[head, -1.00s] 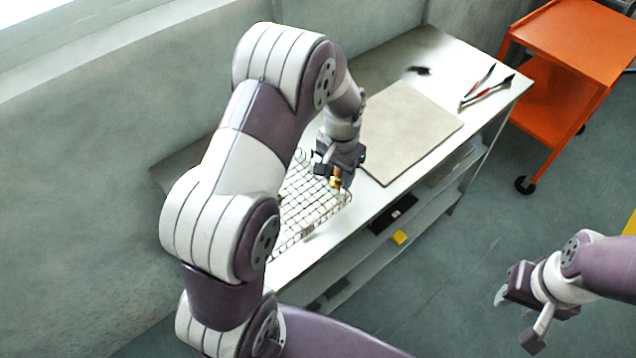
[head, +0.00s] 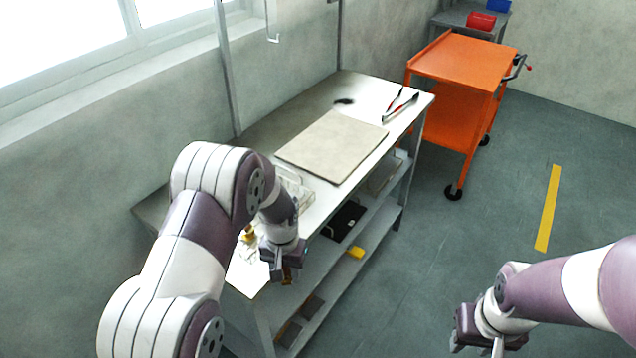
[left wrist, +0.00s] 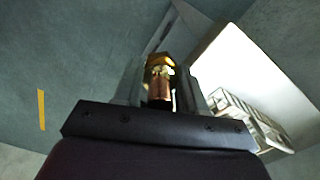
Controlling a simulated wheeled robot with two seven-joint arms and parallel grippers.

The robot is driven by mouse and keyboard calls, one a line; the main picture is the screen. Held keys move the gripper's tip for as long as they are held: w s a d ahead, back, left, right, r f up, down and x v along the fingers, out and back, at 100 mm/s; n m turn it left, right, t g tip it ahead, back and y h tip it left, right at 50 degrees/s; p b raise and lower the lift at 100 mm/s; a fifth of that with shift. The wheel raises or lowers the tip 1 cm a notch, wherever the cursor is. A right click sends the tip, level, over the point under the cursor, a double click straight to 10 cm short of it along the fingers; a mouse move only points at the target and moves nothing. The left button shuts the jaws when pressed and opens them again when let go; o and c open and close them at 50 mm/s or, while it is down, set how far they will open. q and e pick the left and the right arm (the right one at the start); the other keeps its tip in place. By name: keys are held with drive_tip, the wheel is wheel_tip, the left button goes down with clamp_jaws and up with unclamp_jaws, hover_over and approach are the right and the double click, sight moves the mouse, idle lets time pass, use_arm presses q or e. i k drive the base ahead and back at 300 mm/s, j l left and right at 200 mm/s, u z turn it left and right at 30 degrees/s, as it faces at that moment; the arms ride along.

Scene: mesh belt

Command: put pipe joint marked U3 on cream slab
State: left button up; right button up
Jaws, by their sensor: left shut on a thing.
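My left gripper (head: 284,272) is shut on a brass and copper-coloured pipe joint (left wrist: 159,84), which shows between its fingers in the left wrist view. No marking on it can be read. In the head view the gripper is at the table's front edge, and the joint is mostly hidden by it. The cream slab (head: 333,146) lies flat and bare on the table, further back and to the right of the gripper. My right gripper (head: 476,335) is empty over the floor at the lower right, its fingers apart.
The mesh belt (left wrist: 243,112) lies on the table, mostly hidden by my left arm in the head view. Red-handled tools (head: 400,106) and a dark item (head: 344,101) lie beyond the slab. An orange cart (head: 462,70) stands behind.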

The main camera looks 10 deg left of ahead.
sight(318, 156)
drive_tip(key=i+l, duration=0.85)
drive_tip(key=l, duration=0.2)
drive_tip(key=i+l, duration=0.45)
drive_tip(key=i+u, duration=0.25)
drive_tip(key=u, duration=0.2)
drive_tip(key=i+l+u, duration=0.1)
drive_tip(key=u, duration=0.3)
drive_tip(key=i+l+u, duration=0.25)
drive_tip(key=u, duration=0.2)
drive_tip(key=i+l+u, duration=0.25)
drive_tip(key=u, duration=0.15)
drive_tip(key=i, duration=0.4)
